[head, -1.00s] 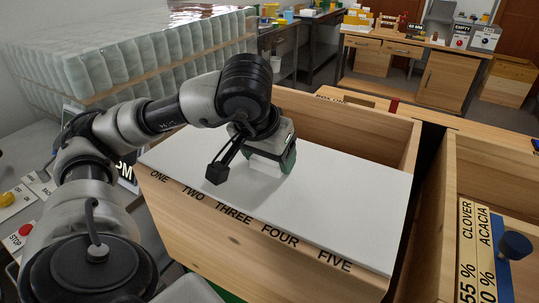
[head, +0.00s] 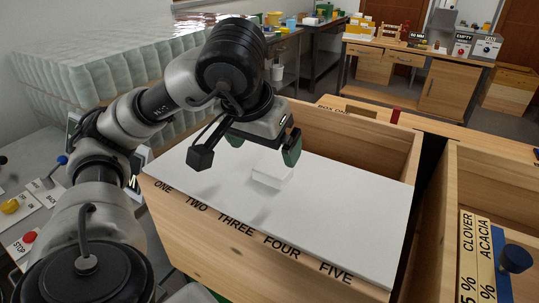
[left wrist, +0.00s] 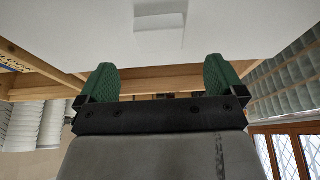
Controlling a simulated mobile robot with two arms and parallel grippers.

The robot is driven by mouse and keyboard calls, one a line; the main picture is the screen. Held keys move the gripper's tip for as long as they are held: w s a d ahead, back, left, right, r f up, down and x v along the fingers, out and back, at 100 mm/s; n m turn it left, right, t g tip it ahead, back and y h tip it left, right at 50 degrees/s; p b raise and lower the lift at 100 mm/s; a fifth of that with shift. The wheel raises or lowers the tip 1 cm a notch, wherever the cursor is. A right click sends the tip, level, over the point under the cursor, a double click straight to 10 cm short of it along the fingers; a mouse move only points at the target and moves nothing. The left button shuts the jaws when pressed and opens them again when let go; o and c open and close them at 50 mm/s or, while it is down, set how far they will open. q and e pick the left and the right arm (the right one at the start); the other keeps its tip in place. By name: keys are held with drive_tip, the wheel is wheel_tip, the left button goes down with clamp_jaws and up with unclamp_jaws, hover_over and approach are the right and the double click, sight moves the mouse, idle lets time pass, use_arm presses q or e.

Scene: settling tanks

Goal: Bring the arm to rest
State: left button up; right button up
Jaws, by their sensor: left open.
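My left gripper (head: 263,146) hangs over a white board (head: 350,207), with its two green fingers spread and nothing between them. It is above and apart from a low white block (head: 271,171) on the board. The block (left wrist: 160,32) also shows in the left wrist view, beyond the open fingers (left wrist: 160,78). I cannot tell whether the block is fixed to the board. The board lies on a wooden box (head: 215,245) with the words ONE to FIVE along its front edge. My right gripper is not in view.
Stacked clear jars (head: 60,90) fill the back left. A panel with a red STOP button (head: 29,237) is at the left. A wooden desk (head: 415,62) stands behind.

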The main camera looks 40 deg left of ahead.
use_arm(q)
drive_tip(key=p+v, duration=0.1)
drive_tip(key=v, duration=0.2)
drive_tip(key=shift+s+r, duration=0.15)
drive_tip(key=shift+r, duration=0.1)
